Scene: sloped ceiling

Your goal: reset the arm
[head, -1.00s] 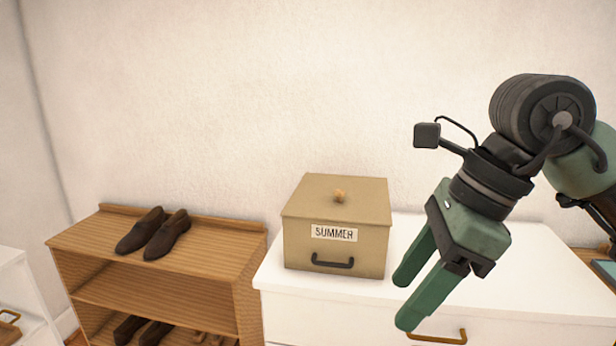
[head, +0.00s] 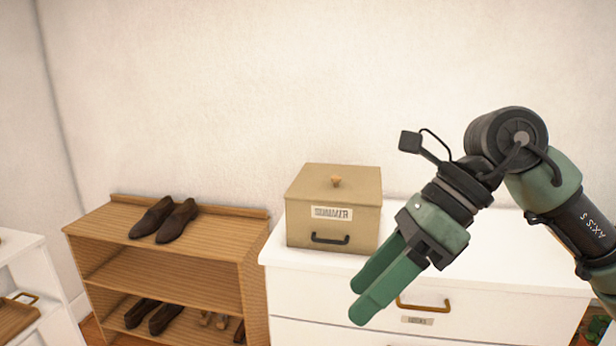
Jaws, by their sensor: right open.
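My right gripper (head: 362,300) reaches in from the right in the head view. Its two green fingers point down and to the left, apart from each other, with nothing between them. It hangs in front of the white dresser (head: 480,262), to the right of and nearer than the tan lidded box (head: 296,222). The box stands closed on the dresser top, with a small knob, a label and a dark handle. My left gripper is not in view.
A wooden shoe rack (head: 98,225) stands to the left, with a pair of brown shoes (head: 165,219) on top and more shoes below. A white shelf unit (head: 20,250) is at the far left. The dresser's drawer has a brass handle (head: 424,305). The wall behind is bare.

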